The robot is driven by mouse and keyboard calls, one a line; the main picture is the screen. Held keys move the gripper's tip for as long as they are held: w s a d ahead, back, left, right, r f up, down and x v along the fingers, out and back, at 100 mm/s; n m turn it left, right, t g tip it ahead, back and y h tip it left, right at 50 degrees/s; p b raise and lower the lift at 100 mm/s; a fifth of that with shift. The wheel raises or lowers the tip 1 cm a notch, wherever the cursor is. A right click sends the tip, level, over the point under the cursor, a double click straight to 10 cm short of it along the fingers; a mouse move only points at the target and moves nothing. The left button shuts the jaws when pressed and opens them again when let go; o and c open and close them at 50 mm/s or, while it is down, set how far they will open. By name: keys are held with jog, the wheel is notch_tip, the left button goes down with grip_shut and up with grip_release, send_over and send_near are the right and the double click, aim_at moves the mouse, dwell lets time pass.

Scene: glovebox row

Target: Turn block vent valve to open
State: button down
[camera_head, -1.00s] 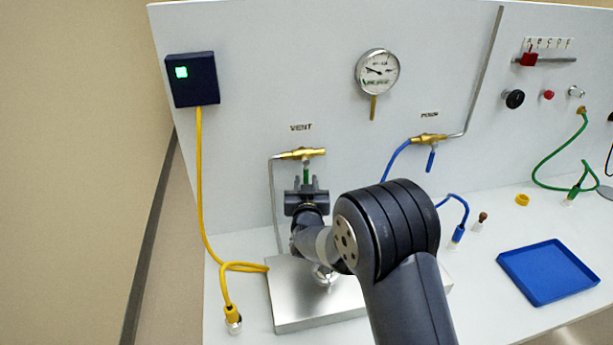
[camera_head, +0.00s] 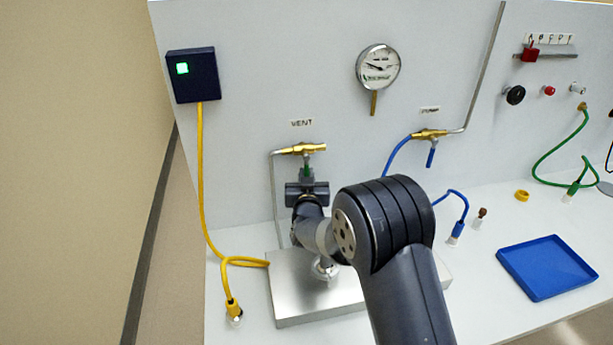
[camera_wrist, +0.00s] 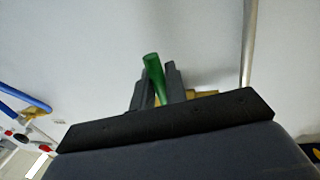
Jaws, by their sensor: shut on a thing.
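The vent valve (camera_head: 303,149) is a brass body on the white panel under the label VENT (camera_head: 302,123). Its green handle (camera_head: 307,162) hangs down from the brass body in the head view. My gripper (camera_head: 307,178) is just below the brass body and shut on the green handle. In the wrist view the handle (camera_wrist: 154,75) stands between the two dark fingers of my gripper (camera_wrist: 157,88). Part of the brass valve (camera_wrist: 200,93) shows behind the fingers there. The lower part of the handle is hidden by my gripper in the head view.
A grey pipe (camera_head: 273,200) runs down left of the valve to a metal block (camera_head: 295,290) under my arm. A second valve (camera_head: 430,133) with a blue handle is to the right. A gauge (camera_head: 378,66) hangs above. A yellow cable (camera_head: 202,190) is at left; a blue tray (camera_head: 547,267) at right.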

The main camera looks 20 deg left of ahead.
jog(key=shift+d+f+b, duration=0.1)
jog(key=shift+f+b, duration=0.05)
jog(key=shift+b, duration=0.3)
jog(key=shift+w+d+r+n+t+y+b, duration=0.15)
jog(key=shift+w+d+r+n+y+b, duration=0.45)
jog(key=shift+n+b, duration=1.6)
jog(key=shift+w+d+r+n+t+y+b, duration=0.35)
jog(key=shift+d+n+b, duration=0.5)
jog(key=shift+n+b, duration=1.4)
jog(key=shift+w+d+r+n+y+b, duration=0.4)
jog(key=shift+d+r+n+b, duration=0.3)
jog(key=shift+n+b, duration=1.5)
jog(key=c, duration=1.5)
grip_release()
jog(key=b+v, duration=0.2)
jog(key=v, duration=0.8)
jog(key=shift+s+d, duration=0.1)
jog(key=shift+s, duration=0.3)
